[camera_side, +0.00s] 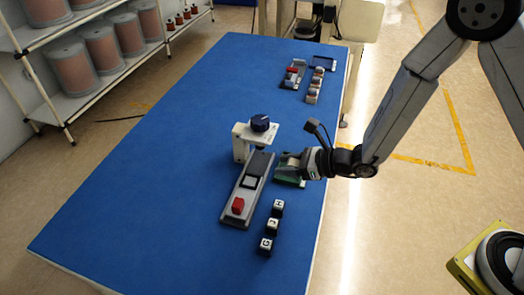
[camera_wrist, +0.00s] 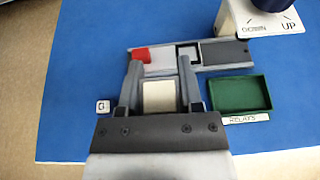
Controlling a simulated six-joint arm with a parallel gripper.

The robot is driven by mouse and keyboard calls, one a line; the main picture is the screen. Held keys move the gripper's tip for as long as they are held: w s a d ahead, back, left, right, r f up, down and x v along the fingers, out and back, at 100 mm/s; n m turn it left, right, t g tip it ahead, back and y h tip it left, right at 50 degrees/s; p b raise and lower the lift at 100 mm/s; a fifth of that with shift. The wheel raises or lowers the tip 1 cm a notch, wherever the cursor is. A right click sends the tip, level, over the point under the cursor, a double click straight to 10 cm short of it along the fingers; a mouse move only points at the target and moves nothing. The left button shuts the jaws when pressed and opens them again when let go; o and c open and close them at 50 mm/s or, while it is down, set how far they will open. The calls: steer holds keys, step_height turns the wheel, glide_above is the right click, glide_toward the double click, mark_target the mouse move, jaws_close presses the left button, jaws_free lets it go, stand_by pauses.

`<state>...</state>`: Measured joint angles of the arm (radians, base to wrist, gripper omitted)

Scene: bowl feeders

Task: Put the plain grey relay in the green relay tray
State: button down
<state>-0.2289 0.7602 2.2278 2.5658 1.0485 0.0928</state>
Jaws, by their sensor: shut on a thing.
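My gripper (camera_wrist: 160,72) is shut on a plain, pale grey block, the relay (camera_wrist: 158,96), which sits between its two fingers. The green relay tray (camera_wrist: 238,93), labelled RELAYS, lies just right of the fingers in the wrist view and looks empty there. In the side view, my gripper (camera_side: 291,161) is over or close beside the green tray (camera_side: 290,182) and partly hides it. The relay's height above the table is hard to tell.
A grey fixture strip (camera_wrist: 215,57) with a red block (camera_wrist: 141,54) and dark cover lies beyond the fingers. A post with a dark blue knob (camera_side: 260,123) stands near it. Several lettered cubes (camera_side: 272,226) line the front. Small racks (camera_side: 293,74) sit at the back.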

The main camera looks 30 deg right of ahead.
steer(key=w+d+r+m+t+h, duration=0.2)
steer(key=d+r+m+h, duration=0.3)
steer(key=d+r, duration=1.2)
steer(key=shift+w+d+r+t, duration=0.2)
steer(key=shift+d+t, duration=0.3)
steer(key=shift+d, duration=0.35)
steer(key=shift+a+f, duration=0.1)
steer(key=s+a+f+n+g+y, duration=0.3)
steer(key=a+f+n+y, duration=0.2)
steer(key=a+f, duration=1.3)
steer(key=shift+a, duration=0.7)
steer(key=shift+f, duration=0.15)
